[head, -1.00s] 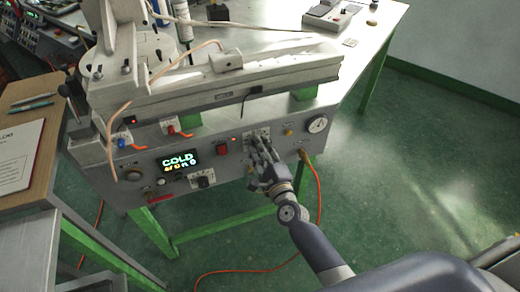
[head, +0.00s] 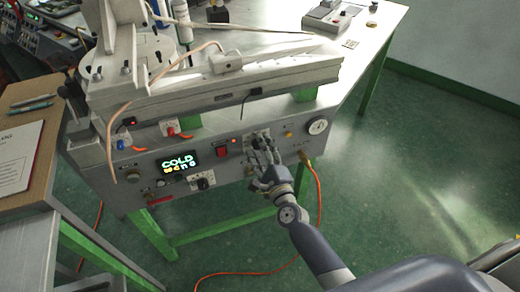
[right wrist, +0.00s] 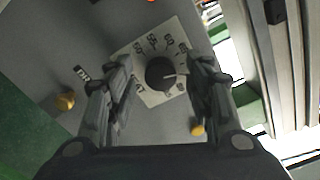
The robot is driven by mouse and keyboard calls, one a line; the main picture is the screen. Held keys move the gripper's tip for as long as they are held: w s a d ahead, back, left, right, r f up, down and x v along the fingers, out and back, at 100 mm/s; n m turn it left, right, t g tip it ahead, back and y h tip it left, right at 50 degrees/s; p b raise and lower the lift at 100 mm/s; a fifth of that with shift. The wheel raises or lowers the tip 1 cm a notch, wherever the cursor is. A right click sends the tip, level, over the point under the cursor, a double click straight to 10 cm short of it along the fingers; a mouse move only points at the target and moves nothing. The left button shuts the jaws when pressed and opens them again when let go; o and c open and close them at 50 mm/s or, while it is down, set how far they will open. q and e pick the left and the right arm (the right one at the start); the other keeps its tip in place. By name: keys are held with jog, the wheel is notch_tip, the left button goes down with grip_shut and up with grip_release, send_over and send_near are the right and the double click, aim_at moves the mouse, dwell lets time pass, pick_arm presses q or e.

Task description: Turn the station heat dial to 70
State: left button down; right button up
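The heat dial (right wrist: 160,73) is a round dark knob with a pale pointer line, on a pale square plate with a number scale. In the right wrist view its pointer aims to the right side of the scale; the exact number is hard to read. My right gripper (right wrist: 163,85) is open, one finger on each side of the dial, with gaps between fingers and knob. In the head view my right gripper (head: 265,150) is at the panel front and partly hides the dial plate (head: 251,137). My left gripper is out of view.
The control panel (head: 225,170) also carries a lit display (head: 180,162) reading COLD, a red switch (head: 222,151), a lower black knob (head: 203,182) and a round gauge (head: 318,126). An orange cable hangs at right. The floor right of the bench is clear.

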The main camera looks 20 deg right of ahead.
jog(key=shift+s, duration=0.1)
jog(key=s, duration=1.2)
jog(key=shift+d, duration=0.35)
jog(key=shift+w, duration=0.1)
jog(key=s+f+n+g, duration=0.3)
jog(key=s+f+n, duration=0.15)
jog(key=f, duration=0.55)
jog(key=s+f+n+g+y+p, duration=0.1)
jog(key=s+f+n+g, duration=0.3)
jog(key=f, duration=0.6)
jog(key=s+f+n+g, duration=0.1)
jog(key=s+f+n, duration=0.3)
jog(key=f, duration=0.6)
jog(key=s+d+f+n+g, duration=0.2)
jog(key=s+f+n+g, duration=0.1)
jog(key=s, duration=0.5)
jog(key=s+d+f+n+g+h, duration=0.1)
jog(key=s+d+f+n+g, duration=0.1)
jog(key=s+f+n, duration=0.3)
jog(key=s+d+f+n+g+h, duration=0.1)
jog(key=s+f+n+g, duration=0.3)
jog(key=s+f, duration=0.4)
jog(key=s+d+p, duration=0.1)
jog(key=s, duration=0.4)
jog(key=shift+s+n, duration=0.25)
jog(key=shift+n, duration=0.1)
